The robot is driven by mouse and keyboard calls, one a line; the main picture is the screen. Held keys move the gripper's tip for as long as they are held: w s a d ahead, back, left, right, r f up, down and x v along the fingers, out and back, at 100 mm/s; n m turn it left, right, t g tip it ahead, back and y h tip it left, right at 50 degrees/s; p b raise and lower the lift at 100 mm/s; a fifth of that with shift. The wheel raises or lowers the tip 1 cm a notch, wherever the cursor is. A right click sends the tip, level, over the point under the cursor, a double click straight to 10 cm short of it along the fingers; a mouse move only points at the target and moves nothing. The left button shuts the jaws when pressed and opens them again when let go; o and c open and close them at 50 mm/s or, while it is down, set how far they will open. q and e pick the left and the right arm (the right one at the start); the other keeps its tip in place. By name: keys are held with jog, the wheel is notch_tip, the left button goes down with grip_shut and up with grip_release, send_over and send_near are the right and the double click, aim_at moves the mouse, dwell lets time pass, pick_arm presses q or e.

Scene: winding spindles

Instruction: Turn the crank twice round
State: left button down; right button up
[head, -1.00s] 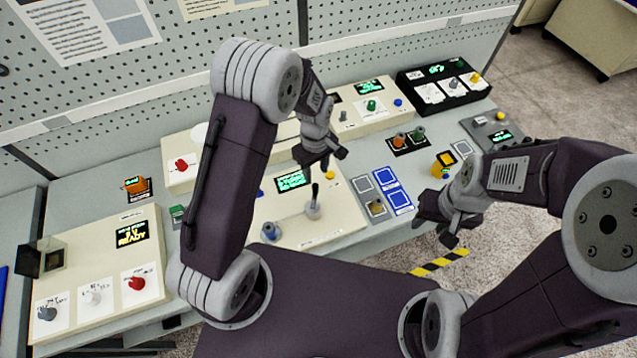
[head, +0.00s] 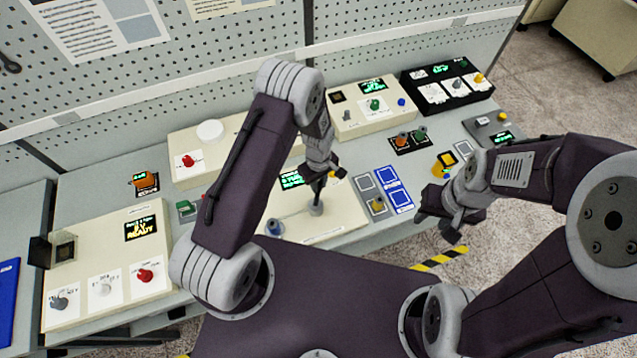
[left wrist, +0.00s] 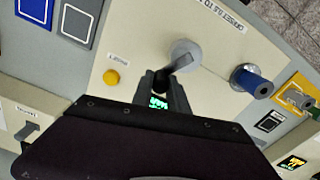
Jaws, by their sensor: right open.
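The crank (head: 316,209) stands on the cream middle panel (head: 335,226), with a grey round hub and a dark upright handle. In the left wrist view the crank's hub (left wrist: 186,50) is just beyond my fingers, and its dark handle reaches back between them. My left gripper (head: 326,174) is at the handle in the head view. Its two fingertips (left wrist: 163,82) lie on either side of the handle; whether they touch it I cannot tell. My right gripper (head: 443,232) is open and empty, out in front of the bench at the right, away from the crank.
A blue spindle (head: 274,228) stands left of the crank on the same panel and also shows in the left wrist view (left wrist: 250,82). A yellow button (left wrist: 111,77) is near the crank. Other panels with knobs line the bench. Blue-framed pads (head: 394,188) lie to the right.

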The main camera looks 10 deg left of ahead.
pick_arm(q)
jog(key=shift+d, duration=0.15)
